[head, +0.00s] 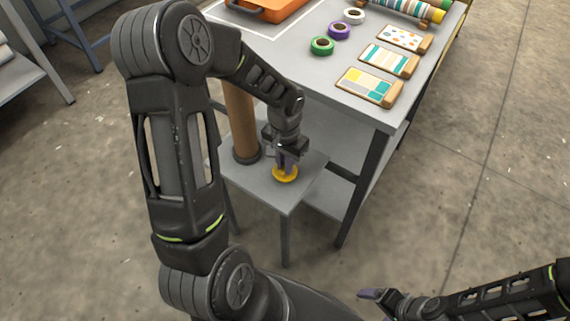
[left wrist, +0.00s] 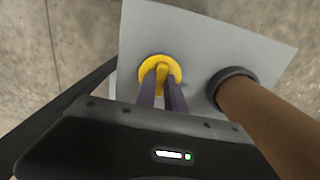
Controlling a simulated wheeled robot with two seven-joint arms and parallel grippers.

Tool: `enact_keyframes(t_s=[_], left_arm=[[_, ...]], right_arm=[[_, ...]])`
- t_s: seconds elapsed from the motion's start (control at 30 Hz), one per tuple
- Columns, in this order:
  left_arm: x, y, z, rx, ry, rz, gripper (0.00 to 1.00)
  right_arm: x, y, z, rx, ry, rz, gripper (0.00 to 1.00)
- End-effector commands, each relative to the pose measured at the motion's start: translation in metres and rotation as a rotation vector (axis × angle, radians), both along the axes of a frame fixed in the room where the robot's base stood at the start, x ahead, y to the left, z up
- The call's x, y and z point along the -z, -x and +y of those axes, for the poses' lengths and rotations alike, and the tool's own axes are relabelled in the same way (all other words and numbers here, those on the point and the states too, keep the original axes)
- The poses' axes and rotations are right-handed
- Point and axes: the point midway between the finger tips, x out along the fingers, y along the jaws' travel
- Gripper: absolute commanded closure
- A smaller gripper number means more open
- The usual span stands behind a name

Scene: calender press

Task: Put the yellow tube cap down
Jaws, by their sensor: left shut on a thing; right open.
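The yellow tube cap (head: 285,174) is a round disc with a raised grip bar, at the small grey side table in the head view. It also shows in the left wrist view (left wrist: 146,69) over the grey top. My left gripper (head: 286,165) points down and is shut on the cap's bar, its purple fingers either side of it. I cannot tell whether the cap touches the table top. My right gripper (head: 372,298) is open and empty at the bottom right of the head view, far from the cap.
A brown cardboard tube (head: 240,120) with a dark end ring stands upright on the small side table (head: 262,192), beside the cap. The larger workbench (head: 375,113) behind holds tape rolls, sample cards (head: 368,84) and an orange case (head: 268,10). Table top near the front is bare.

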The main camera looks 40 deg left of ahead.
Motion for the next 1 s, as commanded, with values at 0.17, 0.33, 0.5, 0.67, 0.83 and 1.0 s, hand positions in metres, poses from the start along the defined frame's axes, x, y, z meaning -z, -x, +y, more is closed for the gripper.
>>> enact_keyframes(t_s=[0.17, 0.33, 0.5, 0.67, 0.83, 1.0], left_arm=[[0.0019, -0.0003, 0.0002, 0.0, 0.0, -0.002, 1.0], [0.0041, -0.0003, 0.0001, 0.0, 0.0, -0.001, 1.0], [0.0048, -0.0003, 0.0001, -0.001, 0.0, -0.001, 0.78], [0.0047, -0.0002, 0.0001, -0.001, 0.0, -0.001, 0.65], [0.0047, -0.0002, 0.0001, -0.001, 0.0, -0.001, 0.65], [0.0008, -0.0003, 0.0001, -0.001, 0.0, -0.001, 0.65]], right_arm=[[0.0001, 0.0, 0.0, 0.0, 0.0, 0.0, 0.16], [0.0022, 0.0, 0.0, 0.0, 0.0, 0.0, 0.16], [0.0027, 0.0, 0.0, 0.0, 0.0, 0.0, 0.16], [0.0027, 0.0, 0.0, 0.0, 0.0, 0.0, 0.16], [0.0027, 0.0, 0.0, 0.0, 0.0, 0.0, 0.16], [-0.0008, 0.0, 0.0, 0.0, 0.0, 0.0, 0.16]])
